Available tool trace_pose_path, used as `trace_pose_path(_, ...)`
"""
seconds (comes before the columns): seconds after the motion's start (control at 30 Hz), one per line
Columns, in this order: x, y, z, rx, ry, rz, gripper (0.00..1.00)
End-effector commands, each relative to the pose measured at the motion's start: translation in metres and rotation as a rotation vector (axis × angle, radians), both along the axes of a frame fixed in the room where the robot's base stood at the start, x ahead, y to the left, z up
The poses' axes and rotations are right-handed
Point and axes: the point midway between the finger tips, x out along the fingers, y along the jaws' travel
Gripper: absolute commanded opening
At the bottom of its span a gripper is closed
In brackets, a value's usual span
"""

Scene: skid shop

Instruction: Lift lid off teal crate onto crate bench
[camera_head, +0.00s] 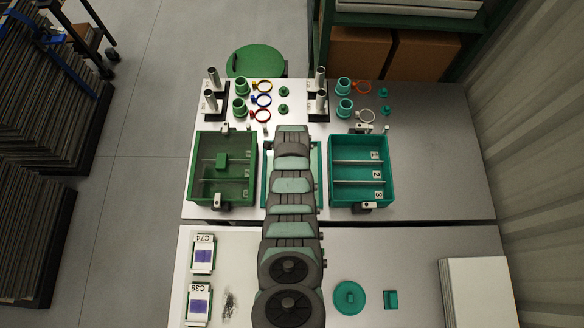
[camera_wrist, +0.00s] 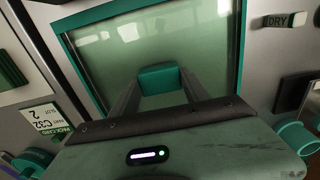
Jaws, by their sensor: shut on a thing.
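The teal crate (camera_head: 391,172) stands open at the right in the head view, its numbered compartments uncovered. The clear lid with a teal frame lies under my arm, left of the crate, and one edge shows (camera_head: 266,172). In the wrist view the lid's clear panel (camera_wrist: 105,60) fills the middle, with a teal handle block (camera_wrist: 163,78) on it. My gripper (camera_wrist: 160,82) is shut on that handle; my arm hides it in the head view. I cannot tell whether the lid touches the crate bench (camera_head: 440,160) or hangs just above it.
A green crate (camera_head: 253,170) with a clear lid stands left of my arm. Tubes, rings and caps stand along the bench's back. Latches (camera_head: 367,206) sit at the crates' ends. The nearer bench carries labelled cards, a teal disc (camera_head: 349,298) and a white panel (camera_head: 478,290).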

Motion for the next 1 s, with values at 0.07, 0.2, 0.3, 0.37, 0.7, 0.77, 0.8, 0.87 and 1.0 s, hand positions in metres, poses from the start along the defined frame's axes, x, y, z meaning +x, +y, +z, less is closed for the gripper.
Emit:
trace_pose_path(0.07, 0.0005, 0.0, 0.0005, 0.0, -0.001, 0.0, 0.0)
trace_pose_path(0.2, 0.0002, 0.0001, -0.0014, 0.0, -0.001, 0.0, 0.0)
trace_pose_path(0.3, 0.0002, 0.0, -0.0014, 0.0, -0.001, 0.0, 0.0)
trace_pose_path(0.37, 0.0002, 0.0, -0.0013, 0.0, -0.001, 0.0, 0.0)
trace_pose_path(0.7, 0.0001, 0.0, -0.0014, 0.0, -0.001, 0.0, 0.77)
trace_pose_path(0.77, 0.0001, 0.0, -0.0014, 0.0, -0.001, 0.0, 0.8)
trace_pose_path(0.8, 0.0001, 0.0, -0.0014, 0.0, -0.001, 0.0, 0.8)
trace_pose_path(0.87, -0.0001, 0.0, -0.0016, 0.0, 0.0, 0.0, 0.8)
trace_pose_path(1.0, -0.0002, 0.0, -0.0017, 0.0, 0.0, 0.0, 0.87)
